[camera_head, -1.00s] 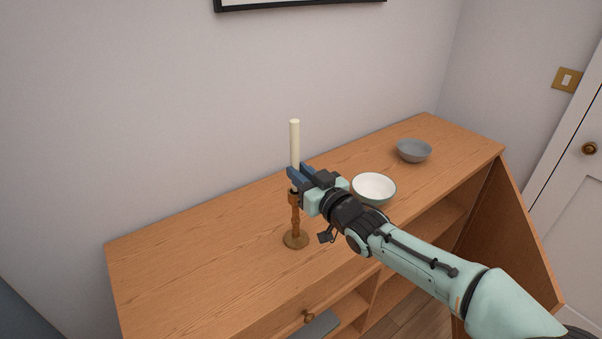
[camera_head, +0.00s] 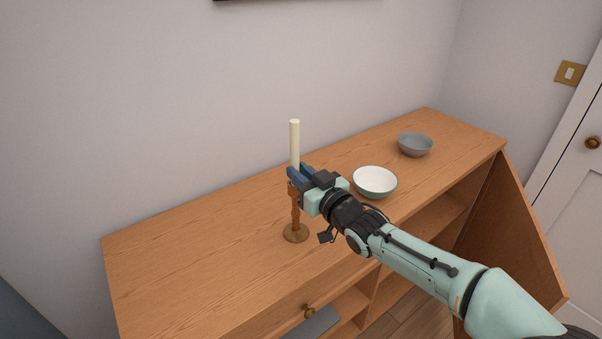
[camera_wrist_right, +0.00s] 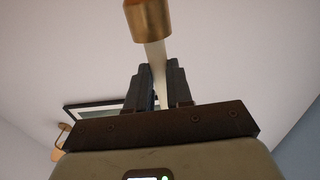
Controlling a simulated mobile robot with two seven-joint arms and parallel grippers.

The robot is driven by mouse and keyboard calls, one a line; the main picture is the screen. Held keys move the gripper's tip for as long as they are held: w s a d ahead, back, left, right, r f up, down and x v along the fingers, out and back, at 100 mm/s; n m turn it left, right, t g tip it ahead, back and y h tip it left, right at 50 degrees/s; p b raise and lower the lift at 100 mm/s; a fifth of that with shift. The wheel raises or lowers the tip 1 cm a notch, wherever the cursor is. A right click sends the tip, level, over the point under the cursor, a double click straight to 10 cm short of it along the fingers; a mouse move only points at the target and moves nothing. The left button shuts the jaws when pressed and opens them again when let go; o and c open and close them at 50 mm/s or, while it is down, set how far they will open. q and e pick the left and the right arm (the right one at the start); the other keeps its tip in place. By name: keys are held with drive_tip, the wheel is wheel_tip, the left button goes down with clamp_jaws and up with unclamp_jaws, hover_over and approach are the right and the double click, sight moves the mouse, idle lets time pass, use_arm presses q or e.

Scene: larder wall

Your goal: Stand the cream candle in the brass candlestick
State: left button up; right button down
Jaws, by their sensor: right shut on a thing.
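The cream candle (camera_head: 295,141) is upright, its upper part rising above my right gripper (camera_head: 300,174), which is shut on it. The brass candlestick (camera_head: 295,214) stands upright on the wooden cabinet top, directly below the gripper. Its cup is close under the fingers. In the right wrist view the candle (camera_wrist_right: 158,70) runs between the fingers of the right gripper (camera_wrist_right: 159,85) to the brass cup (camera_wrist_right: 148,18). The cup covers the candle's lower end, so I cannot tell whether it is inside. My left gripper is not in view.
A white bowl with a green outside (camera_head: 375,183) stands just right of my right gripper. A grey bowl (camera_head: 415,145) is farther back right. The cabinet top (camera_head: 190,255) is clear on the left. The wall (camera_head: 150,110) rises behind it.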

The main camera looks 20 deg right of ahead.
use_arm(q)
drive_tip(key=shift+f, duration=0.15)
use_arm(e)
drive_tip(key=shift+f, duration=0.2)
drive_tip(key=c, duration=0.9)
unclamp_jaws()
drive_tip(key=shift+c, duration=0.2)
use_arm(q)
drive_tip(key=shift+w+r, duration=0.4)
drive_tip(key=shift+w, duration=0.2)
use_arm(e)
drive_tip(key=v, duration=1.3)
drive_tip(key=shift+s, duration=0.2)
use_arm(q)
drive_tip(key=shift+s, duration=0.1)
